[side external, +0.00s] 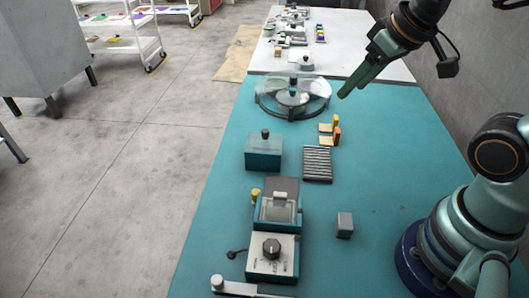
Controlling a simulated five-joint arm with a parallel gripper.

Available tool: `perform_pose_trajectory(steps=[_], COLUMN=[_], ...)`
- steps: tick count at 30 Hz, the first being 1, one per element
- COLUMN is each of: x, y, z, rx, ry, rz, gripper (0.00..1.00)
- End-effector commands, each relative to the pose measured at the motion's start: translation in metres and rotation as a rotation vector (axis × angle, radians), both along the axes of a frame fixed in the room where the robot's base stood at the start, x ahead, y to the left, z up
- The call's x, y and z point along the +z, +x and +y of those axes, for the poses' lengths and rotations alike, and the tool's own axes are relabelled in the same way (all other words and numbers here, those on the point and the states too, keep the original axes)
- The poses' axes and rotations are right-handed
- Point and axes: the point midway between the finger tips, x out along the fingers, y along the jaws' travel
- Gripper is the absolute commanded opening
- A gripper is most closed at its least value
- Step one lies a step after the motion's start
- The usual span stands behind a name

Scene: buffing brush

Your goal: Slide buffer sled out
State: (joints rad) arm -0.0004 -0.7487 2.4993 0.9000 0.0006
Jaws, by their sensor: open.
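My gripper (352,84) hangs in the air at the upper right, over the far part of the teal table. It is open, with nothing visible between its fingers. No part is clearly marked as the buffer sled, and I cannot tell which one it is. A teal and white device (257,262) with a dark knob stands near the front. A framed, grey-lidded part (279,206) adjoins its far side. Beyond it stands a teal block with a black knob (264,154). My gripper is well apart from all of these.
A ribbed grey block (317,164) lies mid-table, near small orange and yellow pieces (332,130). A round clear-covered dish (291,96) stands farther back. A grey cube (344,225) sits right of the device. A white-ended bar (238,287) lies in front. The table's left strip is clear.

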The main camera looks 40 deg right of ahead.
Motion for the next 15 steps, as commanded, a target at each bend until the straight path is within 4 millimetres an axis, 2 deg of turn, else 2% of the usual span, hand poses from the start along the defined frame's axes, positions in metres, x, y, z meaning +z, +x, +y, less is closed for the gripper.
perform_pose_trajectory(steps=[5,8,15], x=[-0.002,-0.005,-0.028], y=[0.009,0.021,0.052], z=[0.012,0.029,0.083], rx=[0.009,0.016,0.022], ry=[0.016,0.032,0.053], rz=[0.043,0.100,0.256], gripper=[0.57,0.57,0.57])
